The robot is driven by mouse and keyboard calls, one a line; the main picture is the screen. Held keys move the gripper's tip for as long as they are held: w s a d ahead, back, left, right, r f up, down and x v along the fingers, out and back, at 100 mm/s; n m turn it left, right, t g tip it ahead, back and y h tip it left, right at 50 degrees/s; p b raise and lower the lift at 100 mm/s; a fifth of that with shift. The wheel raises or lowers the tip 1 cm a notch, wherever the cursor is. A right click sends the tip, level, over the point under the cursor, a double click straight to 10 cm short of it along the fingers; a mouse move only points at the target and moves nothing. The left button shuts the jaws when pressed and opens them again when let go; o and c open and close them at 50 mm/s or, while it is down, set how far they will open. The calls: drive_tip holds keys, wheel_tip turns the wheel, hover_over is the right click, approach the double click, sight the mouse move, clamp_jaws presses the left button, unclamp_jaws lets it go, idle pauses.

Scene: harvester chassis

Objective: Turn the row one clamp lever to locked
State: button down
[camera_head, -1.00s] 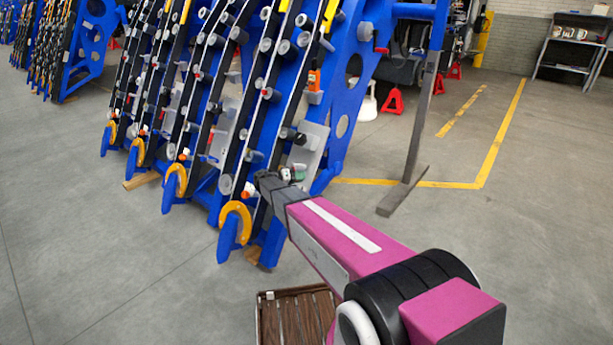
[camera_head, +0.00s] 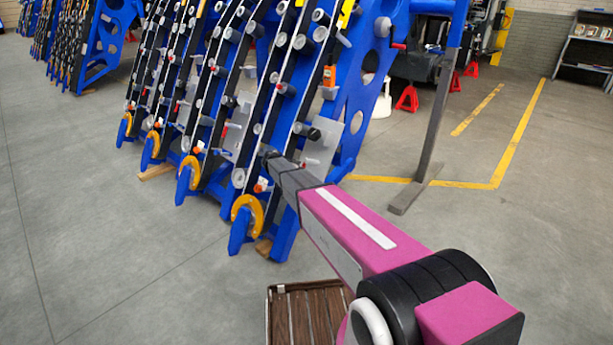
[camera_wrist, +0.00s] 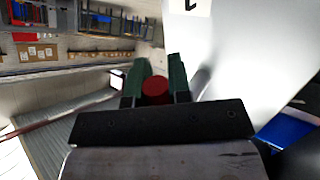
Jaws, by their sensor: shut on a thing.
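In the wrist view my gripper (camera_wrist: 157,64) has its two dark green fingers on either side of a round red end (camera_wrist: 156,91), which looks like the clamp lever's grip. The gripper is shut on it. A pale plate (camera_wrist: 230,60) with part of a black letter at its top edge fills the right of that view. In the head view my arm reaches to the lower part of the nearest row of the blue rack (camera_head: 365,70), beside a grey plate. My fingers and most of the lever are hidden there, so its angle cannot be told.
Orange hooked pieces (camera_head: 247,210) sit at the feet of the rack's rows. A grey post with a flat foot (camera_head: 408,197) stands right of the rack. A brown slatted crate (camera_head: 305,315) lies below my arm.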

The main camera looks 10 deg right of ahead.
drive_tip(key=shift+a, duration=0.1)
idle(0.4)
drive_tip(key=c, duration=1.1)
unclamp_jaws()
drive_tip(key=shift+w, duration=0.1)
drive_tip(key=shift+o, duration=0.2)
drive_tip(key=v, duration=1)
drive_tip(key=shift+a+r, duration=0.25)
